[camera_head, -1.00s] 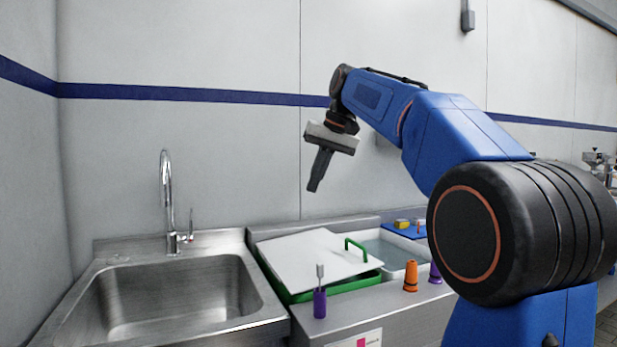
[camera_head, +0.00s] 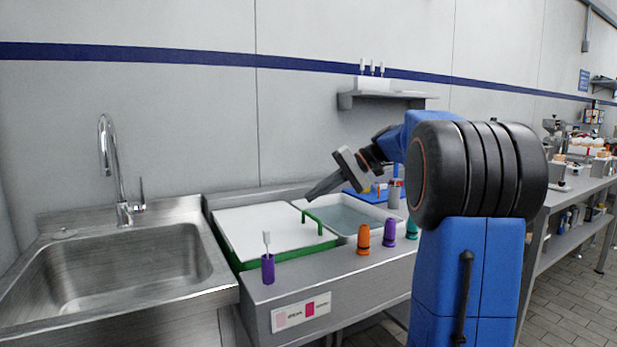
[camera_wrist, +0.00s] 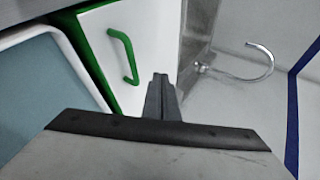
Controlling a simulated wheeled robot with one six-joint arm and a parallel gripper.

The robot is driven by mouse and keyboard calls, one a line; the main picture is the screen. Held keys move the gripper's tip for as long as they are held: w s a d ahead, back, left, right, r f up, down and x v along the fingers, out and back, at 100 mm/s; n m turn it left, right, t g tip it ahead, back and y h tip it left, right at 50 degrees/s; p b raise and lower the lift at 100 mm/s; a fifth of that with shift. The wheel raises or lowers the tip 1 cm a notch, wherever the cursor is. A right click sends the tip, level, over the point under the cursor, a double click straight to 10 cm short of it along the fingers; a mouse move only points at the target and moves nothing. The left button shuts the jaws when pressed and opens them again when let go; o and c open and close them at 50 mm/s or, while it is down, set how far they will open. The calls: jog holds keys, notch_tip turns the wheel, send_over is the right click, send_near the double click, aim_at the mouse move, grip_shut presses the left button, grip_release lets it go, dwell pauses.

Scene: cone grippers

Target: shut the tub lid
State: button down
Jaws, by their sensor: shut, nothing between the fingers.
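The tub (camera_head: 285,254) has green walls and stands in the counter right of the sink. Its white lid (camera_head: 258,228) lies over it, looking nearly flat, with a green handle (camera_head: 321,226) near its right side. I cannot tell whether the lid is fully seated. My gripper (camera_head: 309,197) is shut and empty, pointing down-left above the lid's back right part. Its fingertips (camera_wrist: 160,77) appear over the lid, apart from the handle.
A water basin (camera_head: 345,236) adjoins the tub on the right. A purple holder with a brush (camera_head: 267,268) stands at the front edge, with orange (camera_head: 363,240) and purple (camera_head: 389,231) cones farther right. The steel sink (camera_head: 120,275) and faucet (camera_head: 110,165) are left.

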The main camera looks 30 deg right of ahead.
aim_at(308, 213)
jog(key=f, duration=0.2)
jog(key=d+f, duration=0.1)
jog(key=f, duration=0.1)
jog(key=shift+d, duration=0.2)
jog(key=shift+s+d+f, duration=0.1)
jog(key=shift+f, duration=0.3)
jog(key=shift+f, duration=0.1)
